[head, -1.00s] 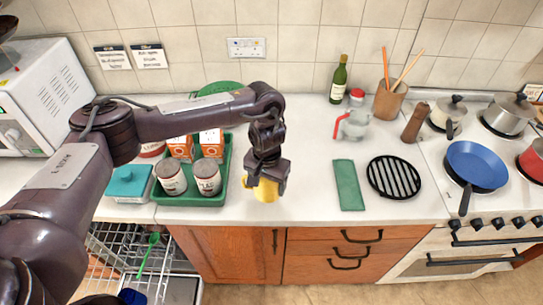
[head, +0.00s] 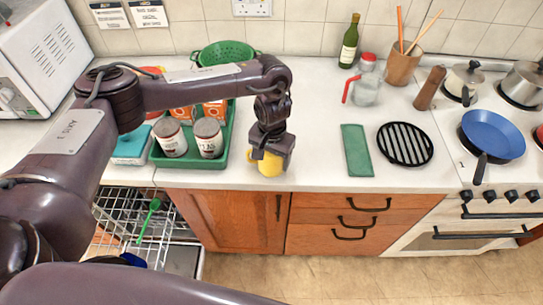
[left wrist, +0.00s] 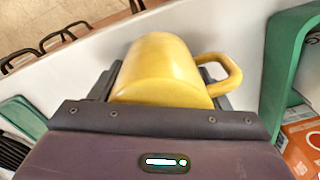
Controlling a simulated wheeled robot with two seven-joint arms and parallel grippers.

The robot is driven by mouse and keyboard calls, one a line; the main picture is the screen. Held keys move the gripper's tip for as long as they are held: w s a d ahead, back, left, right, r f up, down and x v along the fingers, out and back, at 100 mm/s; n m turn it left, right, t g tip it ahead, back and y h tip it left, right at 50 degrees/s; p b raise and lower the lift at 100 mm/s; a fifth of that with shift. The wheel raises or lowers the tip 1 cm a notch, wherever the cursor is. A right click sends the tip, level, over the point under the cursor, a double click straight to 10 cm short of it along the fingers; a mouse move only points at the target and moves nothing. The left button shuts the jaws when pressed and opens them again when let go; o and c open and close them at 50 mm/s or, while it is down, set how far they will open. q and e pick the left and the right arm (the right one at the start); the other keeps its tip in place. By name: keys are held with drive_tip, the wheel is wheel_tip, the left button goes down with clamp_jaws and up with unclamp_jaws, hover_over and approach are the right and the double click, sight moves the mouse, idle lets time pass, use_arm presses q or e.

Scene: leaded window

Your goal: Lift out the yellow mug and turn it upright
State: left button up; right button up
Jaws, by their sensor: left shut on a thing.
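The yellow mug (head: 266,163) is in the jaws of my left gripper (head: 270,158), over the white counter near its front edge, just right of the green tray. In the left wrist view the mug (left wrist: 165,70) sits between the fingers of the left gripper (left wrist: 160,95), with its handle sticking out to the right. I see its smooth yellow side; its opening does not show clearly, so I cannot tell which way up it is. I cannot tell whether it touches the counter. My right gripper is not in view.
The green tray (head: 222,160) holds tins and orange cartons. The open dishwasher rack (head: 125,215) with a green utensil (head: 149,212) lies below the counter at left. A green cloth (head: 356,150) and black trivet (head: 405,144) lie to the right. Counter between mug and cloth is clear.

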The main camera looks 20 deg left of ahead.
sight(266, 156)
use_arm(q)
drive_tip(key=shift+f, duration=0.4)
idle(0.3)
drive_tip(key=o, duration=1.2)
drive_tip(key=shift+o, duration=0.2)
drive_tip(key=shift+r+b, duration=0.35)
drive_tip(key=shift+r, duration=0.05)
wheel_tip(266, 156, up, 7)
drive_tip(key=shift+s+f, duration=0.15)
